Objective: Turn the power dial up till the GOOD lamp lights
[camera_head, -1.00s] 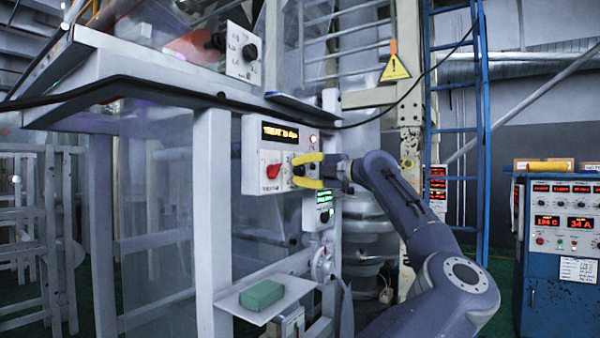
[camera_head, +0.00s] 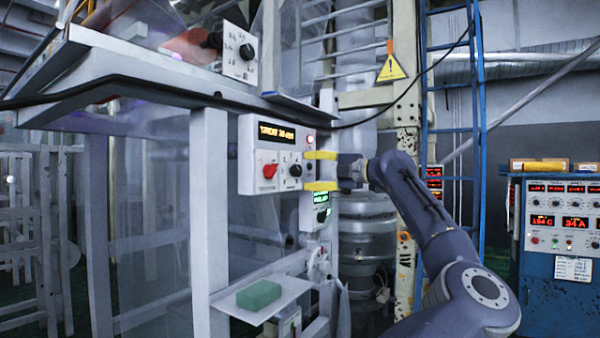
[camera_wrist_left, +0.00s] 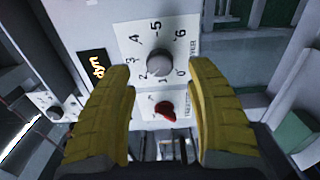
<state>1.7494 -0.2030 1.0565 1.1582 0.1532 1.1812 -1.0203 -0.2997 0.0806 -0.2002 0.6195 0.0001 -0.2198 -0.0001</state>
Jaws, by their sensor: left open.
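The power dial (camera_head: 296,170) is a dark round knob on the white treater panel (camera_head: 247,180). In the wrist view the dial (camera_wrist_left: 158,62) looks grey, on a scale numbered about 0 to 6; its pointer is not clear. My left gripper (camera_head: 321,170) has two yellow fingers, open and empty, just right of the dial. In the wrist view its fingers (camera_wrist_left: 165,100) are wide apart, with the dial beyond them. A red switch (camera_head: 270,171) sits left of the dial. A small lamp (camera_head: 310,139) glows reddish; I cannot read its label.
An amber display (camera_head: 277,133) tops the panel. A smaller box with a green display (camera_head: 321,197) and dark knob hangs below. Another knob panel (camera_head: 240,54) is above. A green block (camera_head: 258,294) lies on a low shelf. A blue cabinet (camera_head: 562,285) stands right.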

